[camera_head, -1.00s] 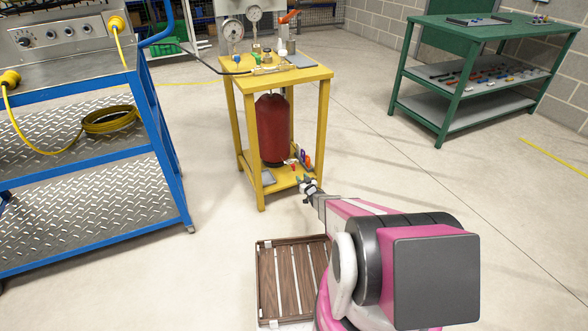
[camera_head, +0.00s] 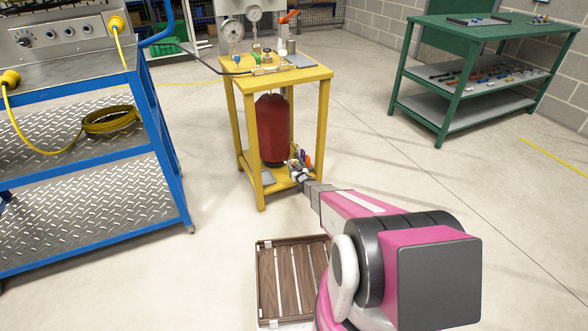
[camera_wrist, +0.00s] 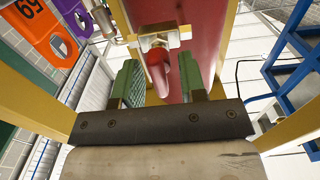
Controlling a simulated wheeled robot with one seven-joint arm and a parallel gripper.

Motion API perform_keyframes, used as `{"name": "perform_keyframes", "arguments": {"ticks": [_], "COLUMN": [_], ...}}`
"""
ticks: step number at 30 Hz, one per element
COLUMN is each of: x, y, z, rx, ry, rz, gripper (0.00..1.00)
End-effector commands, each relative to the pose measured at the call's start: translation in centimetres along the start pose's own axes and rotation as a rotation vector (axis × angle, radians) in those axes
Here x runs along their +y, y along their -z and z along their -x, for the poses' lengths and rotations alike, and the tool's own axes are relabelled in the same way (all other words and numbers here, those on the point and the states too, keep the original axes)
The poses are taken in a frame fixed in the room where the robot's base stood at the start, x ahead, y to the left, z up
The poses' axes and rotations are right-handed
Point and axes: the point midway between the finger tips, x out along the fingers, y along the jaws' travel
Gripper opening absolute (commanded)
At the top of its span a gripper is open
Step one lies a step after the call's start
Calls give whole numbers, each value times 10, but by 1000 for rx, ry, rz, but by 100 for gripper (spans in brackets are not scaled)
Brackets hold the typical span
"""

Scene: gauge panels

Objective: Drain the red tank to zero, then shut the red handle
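The red tank (camera_head: 272,128) stands on the lower shelf of a yellow stand (camera_head: 259,192). In the wrist view the tank (camera_wrist: 188,22) fills the upper middle. A brass valve (camera_wrist: 155,42) with a red handle (camera_wrist: 161,72) is on its side. My gripper (camera_head: 298,172) is at the stand's lower right, by the valve. In the wrist view its green-padded fingers (camera_wrist: 165,85) are apart, with the red handle between them. I cannot see the pads touching the handle. Two round gauges, a larger one (camera_head: 232,30) and a smaller one (camera_head: 254,14), stand above; their needles are too small to read.
Yellow stand legs flank my gripper. A blue cart (camera_head: 170,165) stands left, a green bench (camera_head: 460,62) back right, and a slatted wooden crate (camera_head: 265,280) lies on the floor in front. Floor at right is clear.

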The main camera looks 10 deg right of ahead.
Motion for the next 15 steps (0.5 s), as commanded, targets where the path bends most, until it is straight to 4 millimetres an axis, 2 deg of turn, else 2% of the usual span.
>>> {"name": "perform_keyframes", "arguments": {"ticks": [1, 2, 3, 5, 15], "x": [0, 0, 0, 0, 0], "y": [0, 0, 0, 0, 0], "z": [0, 0, 0, 0, 0], "rx": [0, 0, 0, 0, 0], "ry": [0, 0, 0, 0, 0], "rz": [0, 0, 0, 0, -26], "gripper": [38, 32, 19, 0, 0]}}
